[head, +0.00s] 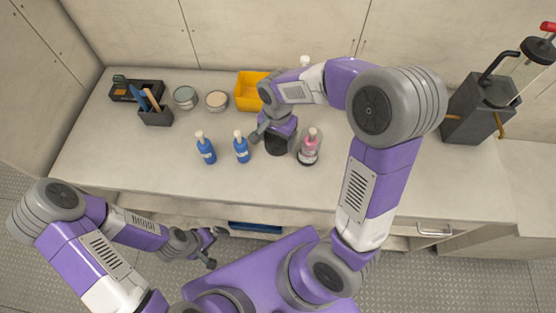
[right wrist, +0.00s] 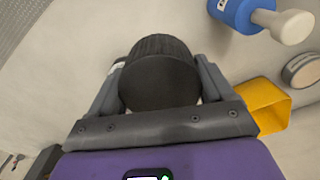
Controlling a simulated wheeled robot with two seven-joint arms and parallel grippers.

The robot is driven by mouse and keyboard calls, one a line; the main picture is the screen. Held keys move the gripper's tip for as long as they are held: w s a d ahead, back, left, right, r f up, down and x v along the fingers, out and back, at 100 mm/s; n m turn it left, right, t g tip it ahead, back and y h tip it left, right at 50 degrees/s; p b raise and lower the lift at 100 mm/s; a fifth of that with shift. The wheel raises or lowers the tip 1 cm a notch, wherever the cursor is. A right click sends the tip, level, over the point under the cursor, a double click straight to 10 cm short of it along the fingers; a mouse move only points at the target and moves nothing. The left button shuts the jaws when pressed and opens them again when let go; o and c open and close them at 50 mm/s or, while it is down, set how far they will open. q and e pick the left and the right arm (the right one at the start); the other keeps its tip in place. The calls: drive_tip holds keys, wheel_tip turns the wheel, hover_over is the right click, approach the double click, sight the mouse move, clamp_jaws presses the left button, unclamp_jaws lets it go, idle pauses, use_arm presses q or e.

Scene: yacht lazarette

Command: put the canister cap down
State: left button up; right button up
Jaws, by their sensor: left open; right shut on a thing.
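The canister cap (right wrist: 160,75) is black, round and ribbed at the side. In the right wrist view it sits between both fingers of my right gripper (right wrist: 160,92), which is shut on it. In the head view my right gripper (head: 276,132) is over the middle of the counter, with the dark cap (head: 277,146) below it. I cannot tell whether the cap touches the counter. My left gripper (head: 216,247) is open and empty, low in front of the counter's front edge.
Two blue bottles (head: 205,148) (head: 241,147) stand left of the cap, and a pink bottle (head: 309,147) stands close on its right. A yellow bin (head: 247,92), two round tins (head: 185,97) (head: 217,100) and a tool holder (head: 156,117) are behind. The counter's front left (head: 130,165) is clear.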

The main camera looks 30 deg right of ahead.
drive_tip(key=b, duration=0.2)
approach(278, 161)
drive_tip(key=shift+m, duration=0.3)
wheel_tip(278, 161, down, 6)
drive_tip(key=shift+r, duration=0.25)
drive_tip(key=shift+s, duration=0.1)
drive_tip(key=shift+f+b, duration=0.45)
drive_tip(key=shift+f, duration=0.05)
drive_tip(key=o, duration=1.1)
drive_tip(key=shift+o, duration=0.2)
drive_tip(key=shift+r, duration=0.15)
drive_tip(key=shift+r+p, duration=0.2)
drive_tip(key=shift+p, duration=0.1)
wheel_tip(278, 161, up, 12)
drive_tip(key=p, duration=0.2)
drive_tip(key=shift+r+p, duration=0.2)
drive_tip(key=shift+p, duration=0.2)
